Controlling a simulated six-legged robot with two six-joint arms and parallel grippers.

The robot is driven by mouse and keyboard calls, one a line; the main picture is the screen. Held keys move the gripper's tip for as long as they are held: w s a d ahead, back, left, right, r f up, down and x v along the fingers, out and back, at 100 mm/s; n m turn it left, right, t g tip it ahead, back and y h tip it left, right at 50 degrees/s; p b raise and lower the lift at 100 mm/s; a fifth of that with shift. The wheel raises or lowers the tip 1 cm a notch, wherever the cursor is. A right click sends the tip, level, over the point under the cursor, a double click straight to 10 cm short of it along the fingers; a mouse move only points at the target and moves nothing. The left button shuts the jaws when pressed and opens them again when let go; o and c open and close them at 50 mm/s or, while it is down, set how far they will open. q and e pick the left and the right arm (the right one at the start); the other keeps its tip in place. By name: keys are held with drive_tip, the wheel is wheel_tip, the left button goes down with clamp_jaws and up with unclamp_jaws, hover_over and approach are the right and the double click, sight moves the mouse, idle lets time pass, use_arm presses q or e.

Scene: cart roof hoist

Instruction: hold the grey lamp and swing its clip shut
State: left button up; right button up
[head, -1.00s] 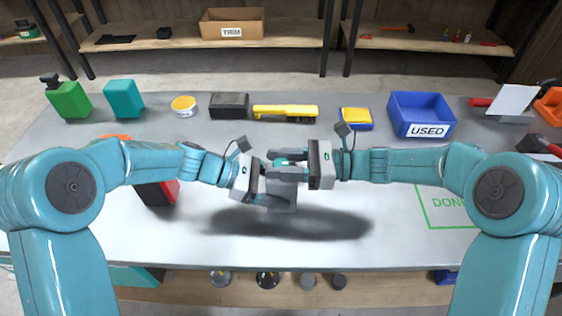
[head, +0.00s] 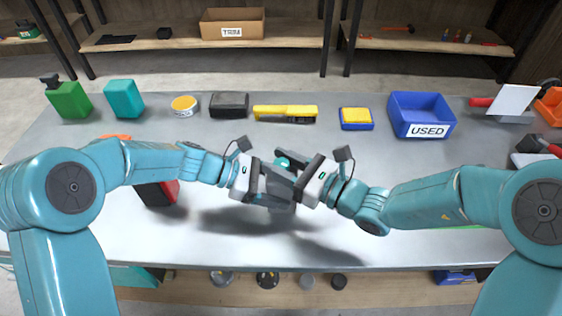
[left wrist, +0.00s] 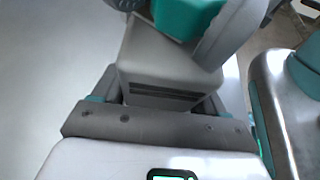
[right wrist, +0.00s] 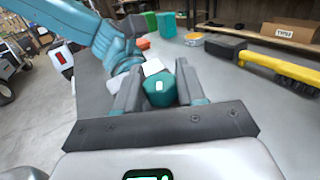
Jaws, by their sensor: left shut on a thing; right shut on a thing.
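The grey lamp (head: 281,207) is held above the bench, with its grey block-shaped body (left wrist: 165,75) filling the left jaws in the left wrist view. My left gripper (head: 284,190) is shut on that body. A teal part (head: 282,163), seemingly the lamp's clip, is at the upper side of the body. In the right wrist view the teal part (right wrist: 160,90) sits between the jaws. My right gripper (head: 299,180) is shut on it, coming in at a slant from the lower right. The fingers hide much of the lamp, and the clip's closure cannot be seen.
Along the bench's back stand a green bottle (head: 70,100), a teal box (head: 124,99), a yellow tin (head: 184,106), a dark box (head: 229,104), a yellow tool (head: 284,112), a yellow-blue block (head: 356,118) and a blue USED bin (head: 421,131).

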sight(281, 163)
drive_tip(key=shift+a+r+m+t+h, duration=0.1)
drive_tip(key=shift+m+t+h, duration=1.8)
drive_tip(key=shift+t, duration=0.3)
drive_tip(key=o, duration=0.9)
drive_tip(key=shift+o, duration=0.2)
wheel_tip(281, 163, up, 10)
